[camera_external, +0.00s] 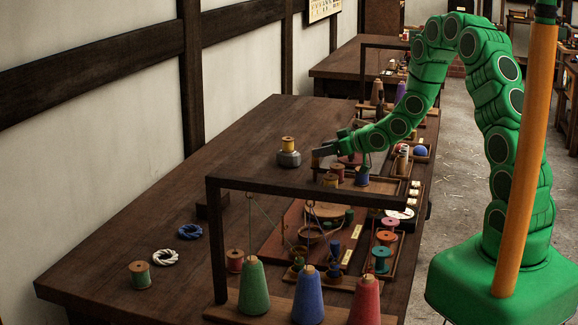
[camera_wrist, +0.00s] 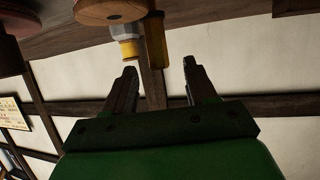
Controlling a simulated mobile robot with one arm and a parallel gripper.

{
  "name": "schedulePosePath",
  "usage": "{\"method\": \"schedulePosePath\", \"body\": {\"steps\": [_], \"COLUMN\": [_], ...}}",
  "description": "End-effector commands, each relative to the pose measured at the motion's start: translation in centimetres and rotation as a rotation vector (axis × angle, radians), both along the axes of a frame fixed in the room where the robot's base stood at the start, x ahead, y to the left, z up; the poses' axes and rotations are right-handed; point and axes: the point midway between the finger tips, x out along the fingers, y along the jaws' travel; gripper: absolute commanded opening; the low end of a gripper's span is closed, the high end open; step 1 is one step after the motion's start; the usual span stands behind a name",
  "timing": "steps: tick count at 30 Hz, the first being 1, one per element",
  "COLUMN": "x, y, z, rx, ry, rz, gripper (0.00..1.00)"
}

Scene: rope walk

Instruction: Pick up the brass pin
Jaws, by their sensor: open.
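An upright golden bar, which looks like the brass pin (camera_wrist: 156,42), shows in the wrist view, beyond my fingertips and roughly in line with the gap between them. I cannot make it out in the external view, where my gripper and the spools crowd that spot. My gripper (camera_wrist: 160,68) is open, with nothing between its fingers. In the external view my gripper (camera_external: 318,155) reaches left, low over the spools at the far end of the dark frame. The wrist picture is upside down.
A yellow spool (camera_external: 288,143) sits on a grey weight (camera_external: 289,159) just left of my gripper. Spools (camera_external: 330,181) stand close below it. The dark frame (camera_external: 310,194) crosses in front, with green, blue and red cones (camera_external: 308,298) near. The table's left part is mostly clear.

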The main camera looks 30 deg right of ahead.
Motion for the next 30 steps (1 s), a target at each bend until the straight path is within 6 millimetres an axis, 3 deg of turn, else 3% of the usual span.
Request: {"method": "schedulePosePath", "body": {"steps": [11, 22, 30], "x": [1.3, 4.1, 4.4], "y": [0.9, 2.6, 2.8], "z": [-1.0, -2.9, -3.0], "rx": [0.000, -0.001, -0.001], "ry": [0.002, 0.003, 0.002], "rz": [0.000, 0.000, -0.001], "gripper": [0.57, 0.57, 0.57]}}
